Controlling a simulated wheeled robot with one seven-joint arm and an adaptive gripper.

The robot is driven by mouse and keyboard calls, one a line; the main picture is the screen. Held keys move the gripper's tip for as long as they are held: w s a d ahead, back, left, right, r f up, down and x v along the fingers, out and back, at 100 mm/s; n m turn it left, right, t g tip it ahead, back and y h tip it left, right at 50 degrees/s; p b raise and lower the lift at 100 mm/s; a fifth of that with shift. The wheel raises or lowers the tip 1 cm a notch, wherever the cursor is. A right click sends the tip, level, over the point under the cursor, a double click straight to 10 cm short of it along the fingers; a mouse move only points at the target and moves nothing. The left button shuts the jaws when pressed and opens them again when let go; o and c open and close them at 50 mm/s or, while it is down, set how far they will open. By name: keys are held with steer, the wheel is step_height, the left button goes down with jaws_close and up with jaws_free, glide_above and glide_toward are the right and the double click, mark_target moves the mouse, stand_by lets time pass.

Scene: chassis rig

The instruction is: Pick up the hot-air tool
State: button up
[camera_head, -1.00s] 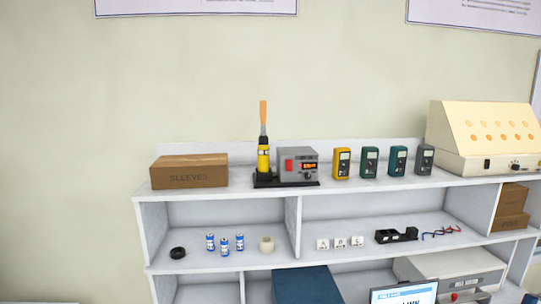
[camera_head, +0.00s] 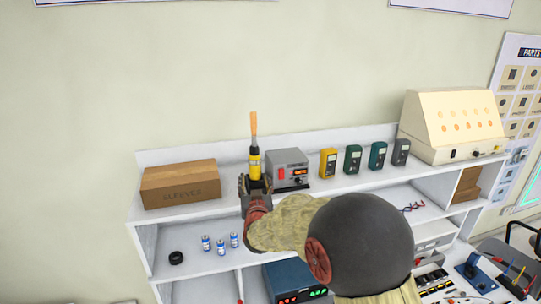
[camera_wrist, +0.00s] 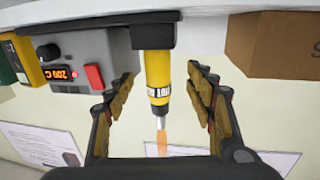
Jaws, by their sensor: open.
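The hot-air tool (camera_head: 255,165) is yellow and black with an orange tip pointing up. It stands upright in its holder on the top shelf, beside its grey control unit (camera_head: 289,168). My gripper (camera_head: 256,185) is at the tool, and my arm hides the holder's base in the head view. In the wrist view, which is upside down, the hot-air tool (camera_wrist: 158,85) sits between the two open fingers of my gripper (camera_wrist: 160,105). A gap shows on each side of the yellow body.
A brown sleeves box (camera_head: 181,186) stands to the left on the top shelf (camera_head: 222,205). Several handheld meters, a yellow one (camera_head: 328,163) nearest, and a cream sloped panel (camera_head: 453,125) stand to the right. Small blue-white bottles (camera_head: 220,243) are on the shelf below.

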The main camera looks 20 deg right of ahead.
mark_target(255, 174)
steer(key=shift+w+d+r+h, duration=0.15)
steer(key=shift+w+d+h, duration=0.25)
steer(key=shift+d, duration=0.05)
steer(key=shift+p+x, duration=0.45)
steer(key=shift+x, duration=0.6)
steer(key=shift+a+f+p+x, duration=0.15)
steer(key=shift+p+x, duration=0.25)
steer(key=shift+x, duration=0.45)
steer(key=shift+a+f+p+x, duration=0.15)
steer(key=shift+p+x, duration=0.2)
steer(key=shift+x, duration=0.5)
steer(key=shift+f+p+x, duration=0.15)
steer(key=shift+p+x, duration=0.25)
steer(key=shift+x, duration=0.45)
steer(key=shift+w, duration=0.1)
steer(key=shift+c, duration=1.2)
steer(key=c, duration=1.1)
jaws_close()
steer(key=shift+r, duration=0.1)
